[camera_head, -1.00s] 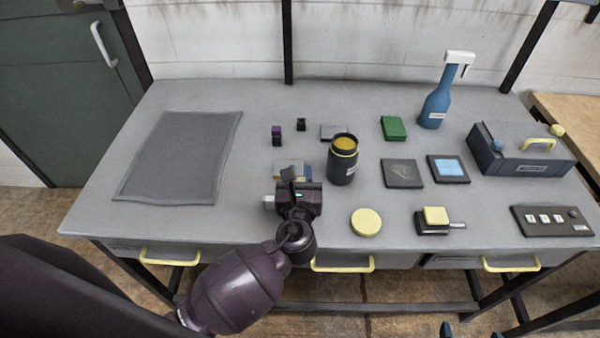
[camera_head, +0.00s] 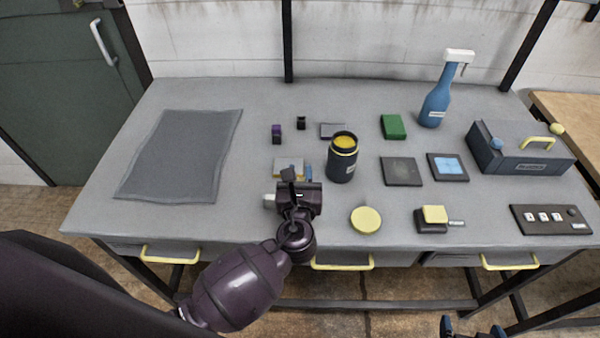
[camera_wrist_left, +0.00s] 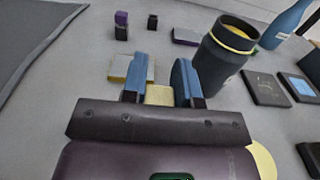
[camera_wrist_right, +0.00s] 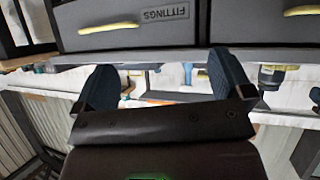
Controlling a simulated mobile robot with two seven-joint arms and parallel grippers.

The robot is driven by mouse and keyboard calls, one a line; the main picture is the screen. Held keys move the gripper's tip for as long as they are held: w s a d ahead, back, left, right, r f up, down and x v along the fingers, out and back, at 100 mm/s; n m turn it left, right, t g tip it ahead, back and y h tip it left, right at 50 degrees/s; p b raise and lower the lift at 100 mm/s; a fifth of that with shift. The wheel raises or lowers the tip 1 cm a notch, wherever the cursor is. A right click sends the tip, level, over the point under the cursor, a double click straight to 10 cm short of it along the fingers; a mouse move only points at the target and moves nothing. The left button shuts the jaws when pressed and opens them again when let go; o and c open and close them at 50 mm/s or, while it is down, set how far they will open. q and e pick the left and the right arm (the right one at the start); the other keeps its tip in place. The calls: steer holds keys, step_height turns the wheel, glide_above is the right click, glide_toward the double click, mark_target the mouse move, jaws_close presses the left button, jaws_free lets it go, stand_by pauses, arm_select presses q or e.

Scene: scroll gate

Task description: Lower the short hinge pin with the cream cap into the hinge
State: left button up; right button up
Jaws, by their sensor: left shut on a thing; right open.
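My left gripper (camera_head: 296,176) is low over the front middle of the bench, just left of the dark jar. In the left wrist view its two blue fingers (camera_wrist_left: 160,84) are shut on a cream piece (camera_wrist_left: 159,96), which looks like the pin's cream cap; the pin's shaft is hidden. A pale grey and cream block (camera_head: 287,165) sits just beyond the fingers, partly covered; it may be the hinge, but I cannot tell. My right gripper (camera_head: 472,328) is at the bottom edge, off the bench, open and empty in the right wrist view (camera_wrist_right: 160,85).
The dark jar (camera_head: 342,166) with a yellow top stands close right of my left gripper. A small purple-topped block (camera_head: 277,133) and a black one (camera_head: 301,123) stand behind. A yellow disc (camera_head: 366,220) lies at front right. A grey mat (camera_head: 180,155) lies left.

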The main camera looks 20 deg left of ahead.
steer(key=shift+s+f, duration=0.1)
steer(key=shift+f, duration=0.05)
arm_select(q)
steer(key=shift+f, duration=0.25)
arm_select(e)
steer(key=shift+s+f, duration=0.45)
steer(key=shift+f, duration=0.1)
arm_select(q)
steer(key=shift+f+b, duration=0.2)
steer(key=shift+b, duration=0.1)
arm_select(e)
steer(key=shift+w, duration=0.1)
steer(key=shift+w, duration=0.1)
arm_select(q)
steer(key=shift+f, duration=0.35)
arm_select(e)
steer(key=shift+w+r, duration=0.2)
steer(key=shift+w, duration=0.15)
arm_select(q)
steer(key=shift+f, duration=0.15)
arm_select(e)
steer(key=shift+s+f, duration=0.1)
steer(key=shift+f, duration=0.1)
arm_select(q)
steer(key=shift+f+b, duration=0.3)
steer(key=shift+b, duration=0.1)
steer(key=shift+f, duration=0.15)
arm_select(e)
steer(key=shift+s+f, duration=0.5)
steer(key=shift+f, duration=0.15)
